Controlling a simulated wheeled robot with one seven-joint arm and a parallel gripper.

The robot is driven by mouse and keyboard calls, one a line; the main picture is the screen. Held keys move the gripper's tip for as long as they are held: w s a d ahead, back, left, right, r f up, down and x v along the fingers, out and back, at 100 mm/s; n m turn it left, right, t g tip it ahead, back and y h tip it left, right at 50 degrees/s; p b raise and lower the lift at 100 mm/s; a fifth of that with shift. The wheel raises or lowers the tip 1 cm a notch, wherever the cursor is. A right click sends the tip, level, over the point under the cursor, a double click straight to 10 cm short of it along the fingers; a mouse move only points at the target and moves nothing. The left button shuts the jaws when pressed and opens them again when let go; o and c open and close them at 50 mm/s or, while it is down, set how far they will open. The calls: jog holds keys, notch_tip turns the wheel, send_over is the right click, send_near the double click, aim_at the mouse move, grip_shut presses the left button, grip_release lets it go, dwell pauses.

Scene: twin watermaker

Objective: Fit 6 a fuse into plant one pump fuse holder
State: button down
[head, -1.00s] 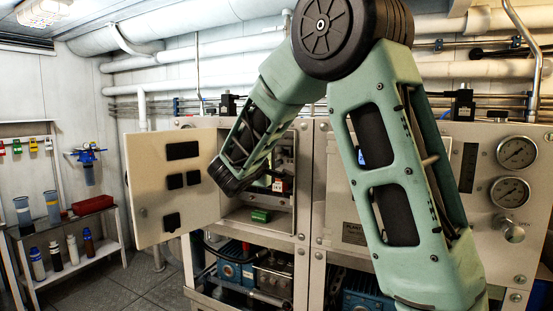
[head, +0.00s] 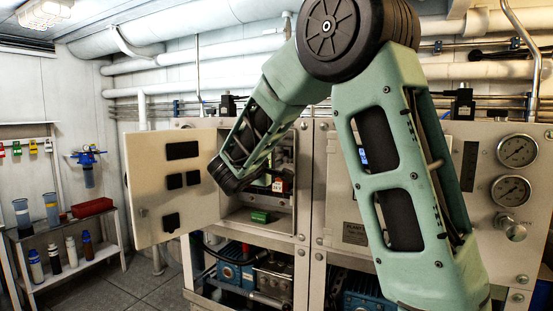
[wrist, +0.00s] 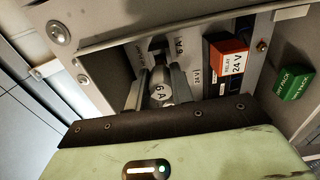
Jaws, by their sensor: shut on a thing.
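A pale fuse marked 6 A (wrist: 160,93) is held between the grey fingers of my gripper (wrist: 158,88) in the wrist view. The fuse holder (wrist: 156,46), a dark recess beside a 6 A label, lies just beyond the fuse. I cannot tell whether the fuse touches it, since the fingers and fuse cover part of it. In the head view my forearm reaches into the open plant one cabinet (head: 267,222), and the gripper itself is hidden.
An orange 24 V relay (wrist: 229,58) stands right of the holder. A green dry pack (wrist: 293,82) lies farther right; it also shows on the cabinet floor (head: 260,216). The open cabinet door (head: 165,200) stands left of my forearm. The cabinet edge (wrist: 75,60) is close on the left.

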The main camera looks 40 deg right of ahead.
aim_at(283, 154)
jog(key=shift+b+x, duration=1.2)
jog(key=shift+x, duration=0.85)
jog(key=c, duration=1.1)
grip_release()
jog(key=shift+c, duration=0.2)
jog(key=b+v, duration=0.4)
jog(key=v, duration=1.3)
jog(key=shift+a, duration=0.2)
